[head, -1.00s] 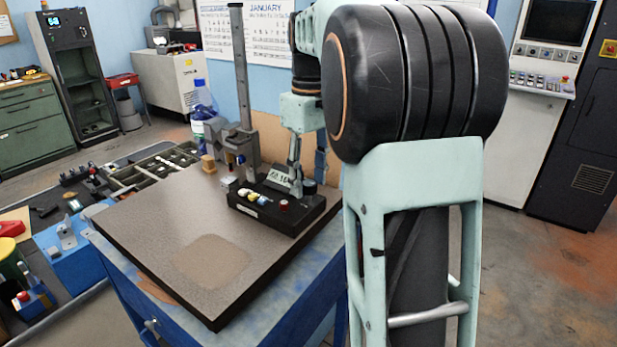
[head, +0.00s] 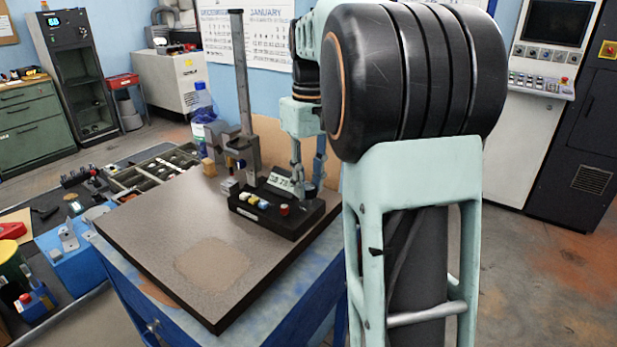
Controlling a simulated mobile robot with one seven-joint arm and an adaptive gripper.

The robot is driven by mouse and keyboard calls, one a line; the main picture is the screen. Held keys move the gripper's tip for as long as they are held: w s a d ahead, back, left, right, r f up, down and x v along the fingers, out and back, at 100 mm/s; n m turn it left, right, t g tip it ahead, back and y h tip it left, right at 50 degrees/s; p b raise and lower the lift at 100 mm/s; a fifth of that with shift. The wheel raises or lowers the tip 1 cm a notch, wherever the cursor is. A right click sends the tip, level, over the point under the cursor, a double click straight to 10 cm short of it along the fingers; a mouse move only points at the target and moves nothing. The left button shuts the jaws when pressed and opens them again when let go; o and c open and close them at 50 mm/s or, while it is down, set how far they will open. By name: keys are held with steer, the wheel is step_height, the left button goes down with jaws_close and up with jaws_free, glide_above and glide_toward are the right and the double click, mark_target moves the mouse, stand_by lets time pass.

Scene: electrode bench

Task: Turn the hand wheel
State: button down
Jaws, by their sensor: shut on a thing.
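A height-gauge-like stand has a black base (head: 272,214) and a tall grey column (head: 241,70) on the dark stone plate. Its tilted display (head: 281,182) shows digits too small to read surely. Yellowish and blue buttons and a red knob (head: 284,210) sit on the base. My gripper (head: 297,184) reaches down behind the display at the base's far right side. It is shut on what seems to be the hand wheel; the wheel is mostly hidden by the display and gripper. A dark rounded part (head: 309,190) shows just right of the fingers.
The stone plate (head: 150,235) is clear at front, with a worn patch. A side bench at left holds trays and tools. My arm blocks the view right of the stand.

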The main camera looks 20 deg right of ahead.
steer(key=m+p, duration=0.2)
steer(key=m, duration=0.3)
steer(key=shift+r+p, duration=0.15)
steer(key=shift+p, duration=0.15)
steer(key=m+p, duration=0.2)
steer(key=m, duration=0.4)
steer(key=shift+m, duration=0.4)
steer(key=m+p, duration=0.2)
steer(key=m, duration=0.3)
steer(key=m+p, duration=0.2)
steer(key=m, duration=0.4)
steer(key=shift+s+d, duration=0.1)
steer(key=shift+m, duration=0.3)
steer(key=c, duration=1.6)
jaws_free()
